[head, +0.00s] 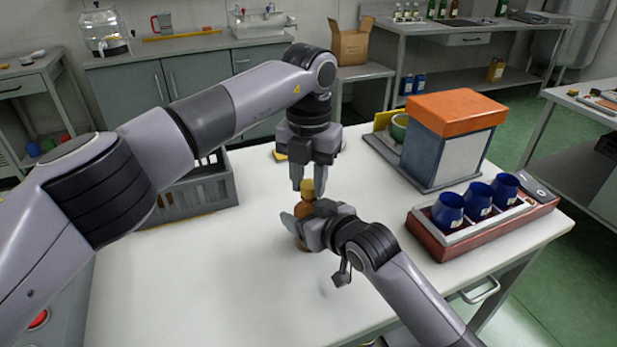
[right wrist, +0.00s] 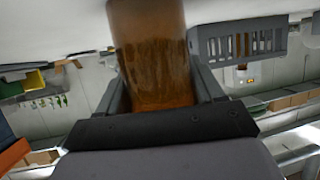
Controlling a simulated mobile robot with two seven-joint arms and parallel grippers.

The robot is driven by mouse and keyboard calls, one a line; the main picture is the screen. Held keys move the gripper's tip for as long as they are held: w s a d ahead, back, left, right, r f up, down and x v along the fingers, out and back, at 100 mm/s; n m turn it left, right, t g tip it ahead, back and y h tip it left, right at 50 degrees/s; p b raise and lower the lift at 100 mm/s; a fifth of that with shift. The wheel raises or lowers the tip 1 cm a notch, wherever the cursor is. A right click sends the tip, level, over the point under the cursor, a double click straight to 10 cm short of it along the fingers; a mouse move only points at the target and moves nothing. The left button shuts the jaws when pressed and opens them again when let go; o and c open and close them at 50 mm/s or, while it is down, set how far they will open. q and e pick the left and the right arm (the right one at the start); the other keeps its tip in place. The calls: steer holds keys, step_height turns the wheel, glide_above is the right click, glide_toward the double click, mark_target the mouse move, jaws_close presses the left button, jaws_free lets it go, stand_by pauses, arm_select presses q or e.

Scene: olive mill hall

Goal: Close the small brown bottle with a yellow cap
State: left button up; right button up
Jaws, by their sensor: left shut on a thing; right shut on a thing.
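The small brown bottle (head: 303,208) is upright over the white table in the head view. My right gripper (head: 299,227) is shut around its body from the side and hides most of it. In the right wrist view the brown bottle (right wrist: 152,55) stands between the two fingers. The yellow cap (head: 307,186) is at the bottle's top. My left gripper (head: 309,188) points straight down from above and is shut on the cap. The cap looks in line with the bottle neck; I cannot tell whether it is seated or threaded. The bottle's base is mostly hidden.
A grey crate (head: 187,199) stands at the table's left. A grey box with an orange top (head: 455,112) stands at the back right, near a green bowl (head: 399,127). A red-brown tray (head: 419,235) with blue cups (head: 448,210) is at the right. The front table is clear.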

arm_select(q)
steer(key=shift+s+d+f, duration=0.1)
steer(key=shift+f, duration=0.35)
steer(key=shift+s+d+f, duration=0.1)
steer(key=shift+f, duration=0.3)
steer(key=o, duration=0.7)
steer(key=shift+r, duration=0.1)
steer(key=shift+w+r, duration=0.1)
steer(key=shift+r, duration=1.95)
steer(key=shift+a, duration=0.1)
steer(key=c, duration=0.5)
steer(key=shift+w, duration=0.1)
steer(key=shift+f, duration=0.25)
